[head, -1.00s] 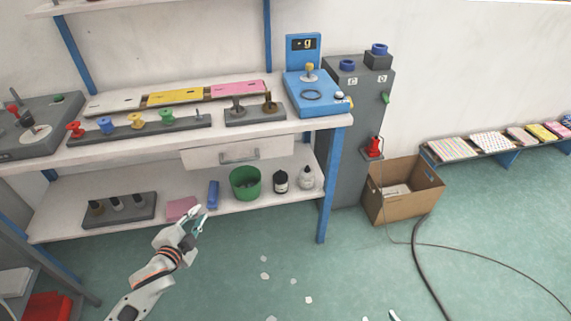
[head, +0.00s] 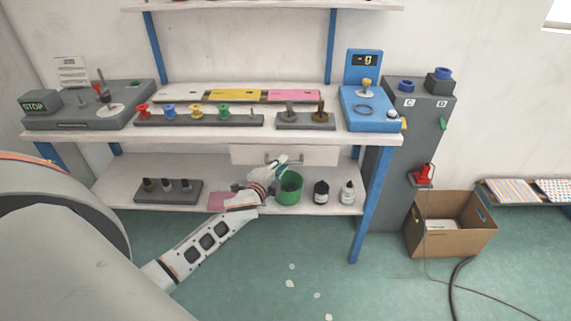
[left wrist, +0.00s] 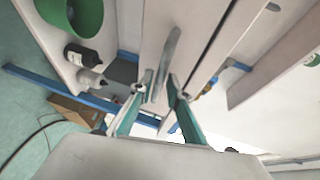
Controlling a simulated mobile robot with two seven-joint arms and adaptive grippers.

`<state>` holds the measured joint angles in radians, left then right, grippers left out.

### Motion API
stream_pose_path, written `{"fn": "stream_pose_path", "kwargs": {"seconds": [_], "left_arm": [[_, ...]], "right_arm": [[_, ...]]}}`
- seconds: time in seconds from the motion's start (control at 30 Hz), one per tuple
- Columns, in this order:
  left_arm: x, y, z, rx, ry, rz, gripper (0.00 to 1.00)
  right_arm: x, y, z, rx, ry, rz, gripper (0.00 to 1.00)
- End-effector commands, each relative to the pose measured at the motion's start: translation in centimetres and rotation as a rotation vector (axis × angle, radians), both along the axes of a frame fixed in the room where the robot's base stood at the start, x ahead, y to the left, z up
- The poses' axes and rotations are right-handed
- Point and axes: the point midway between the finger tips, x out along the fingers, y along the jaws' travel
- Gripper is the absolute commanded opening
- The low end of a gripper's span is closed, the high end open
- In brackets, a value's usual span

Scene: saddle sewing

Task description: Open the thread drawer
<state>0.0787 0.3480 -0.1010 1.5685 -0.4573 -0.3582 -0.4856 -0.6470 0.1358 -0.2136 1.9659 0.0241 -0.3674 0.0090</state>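The thread drawer (head: 318,157) is a white front under the workbench top in the head view. It looks shut, and my left gripper partly covers its middle. My left gripper (head: 284,163) is in front of the drawer, just above the green bin. In the left wrist view, the drawer front (left wrist: 154,28) has a grey bar handle (left wrist: 166,62). The fingers of my left gripper (left wrist: 157,86) are apart, one on each side of the handle's near part. I see no clear contact with the handle. My right gripper is not in view.
The lower shelf holds a green bin (head: 289,188), a black bottle (head: 321,193), a white bottle (head: 347,194) and a pink block (head: 221,201). A blue table leg (head: 370,210) stands to the right. A cardboard box (head: 449,224) is on the floor.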

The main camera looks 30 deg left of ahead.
Motion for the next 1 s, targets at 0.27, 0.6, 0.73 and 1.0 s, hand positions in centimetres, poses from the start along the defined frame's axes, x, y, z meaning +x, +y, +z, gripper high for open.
{"fn": "stream_pose_path", "kwargs": {"seconds": [0.27, 0.6, 0.73, 1.0], "left_arm": [[1.9, 0.2, -0.4, 0.0, 0.001, 0.0, 0.16], [2.0, 0.2, -0.4, 0.0, 0.001, -0.001, 0.0], [2.0, 0.3, -0.4, 0.0, 0.001, 0.0, 0.0], [1.6, 0.0, -0.4, -0.001, 0.002, -0.001, 0.0]], "right_arm": [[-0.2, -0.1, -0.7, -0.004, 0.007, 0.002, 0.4], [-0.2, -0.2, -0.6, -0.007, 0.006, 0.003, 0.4], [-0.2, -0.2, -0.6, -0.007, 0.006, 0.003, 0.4], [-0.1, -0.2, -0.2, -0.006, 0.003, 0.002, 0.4]]}}
